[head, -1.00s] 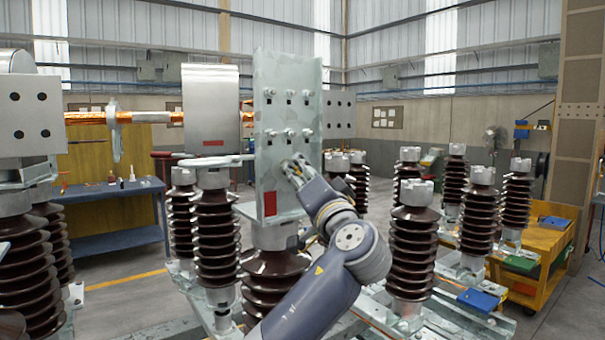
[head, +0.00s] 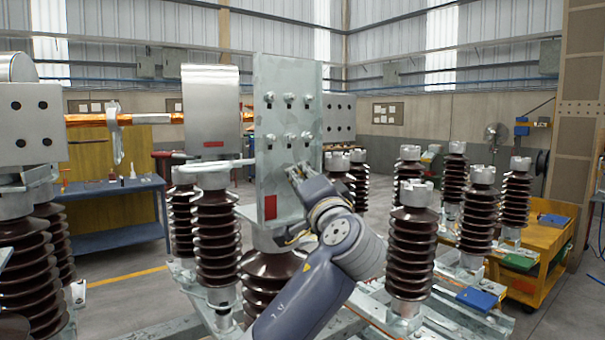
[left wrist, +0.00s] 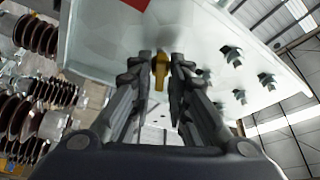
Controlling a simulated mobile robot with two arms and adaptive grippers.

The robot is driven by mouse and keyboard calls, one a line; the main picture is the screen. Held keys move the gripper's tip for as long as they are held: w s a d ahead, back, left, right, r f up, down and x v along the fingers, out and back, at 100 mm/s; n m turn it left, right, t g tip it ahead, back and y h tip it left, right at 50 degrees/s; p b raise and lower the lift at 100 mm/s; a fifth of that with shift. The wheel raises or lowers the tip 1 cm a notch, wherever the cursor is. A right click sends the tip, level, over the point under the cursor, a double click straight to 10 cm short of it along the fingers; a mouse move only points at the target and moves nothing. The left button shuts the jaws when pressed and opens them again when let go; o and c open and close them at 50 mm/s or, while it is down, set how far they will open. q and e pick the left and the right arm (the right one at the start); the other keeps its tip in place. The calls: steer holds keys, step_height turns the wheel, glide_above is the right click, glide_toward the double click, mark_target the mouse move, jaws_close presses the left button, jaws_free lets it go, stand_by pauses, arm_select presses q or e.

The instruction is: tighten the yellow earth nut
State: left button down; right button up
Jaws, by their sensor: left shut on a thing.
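The yellow earth nut (left wrist: 160,70) sits on the face of a pale metal plate (left wrist: 110,40), which also stands upright in the head view (head: 268,150). In the left wrist view, both fingers of my left gripper (left wrist: 161,62) close on the nut from either side. In the head view, my left gripper (head: 296,172) is at the lower part of the plate, below the rows of bolts, and hides the nut there. My right gripper is in neither view.
Several bolts (head: 288,98) stick out of the plate above my gripper. A red label (head: 270,207) is on its lower left. Brown ribbed insulators (head: 412,250) stand on both sides. A blue workbench (head: 110,190) stands behind at left.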

arm_select(q)
steer(key=m+g+p, duration=0.1)
steer(key=m+p, duration=0.2)
steer(key=p, duration=0.1)
steer(key=m+g+p, duration=0.1)
steer(key=m+p, duration=0.3)
steer(key=r+m+g+h+p, duration=0.1)
steer(key=m+p, duration=0.2)
steer(key=p, duration=0.1)
steer(key=shift+g, duration=0.4)
steer(key=shift+f+m+p, duration=0.1)
steer(key=shift+m+p, duration=0.25)
steer(key=shift+m, duration=0.25)
steer(key=shift+f+m+g+p, duration=0.1)
steer(key=shift+m+g+p, duration=0.25)
steer(key=shift+m+g, duration=0.5)
steer(key=m+g+y, duration=0.1)
steer(key=m, duration=0.1)
steer(key=shift+d+m+y, duration=0.1)
steer(key=shift+m+y, duration=0.2)
steer(key=shift+m, duration=0.05)
steer(key=shift+f+m+g+y, duration=0.1)
steer(key=shift+m+g+y, duration=0.45)
steer(key=shift+m, duration=0.55)
steer(key=c, duration=1.7)
jaws_free()
steer(key=shift+w, duration=0.1)
steer(key=shift+o, duration=0.2)
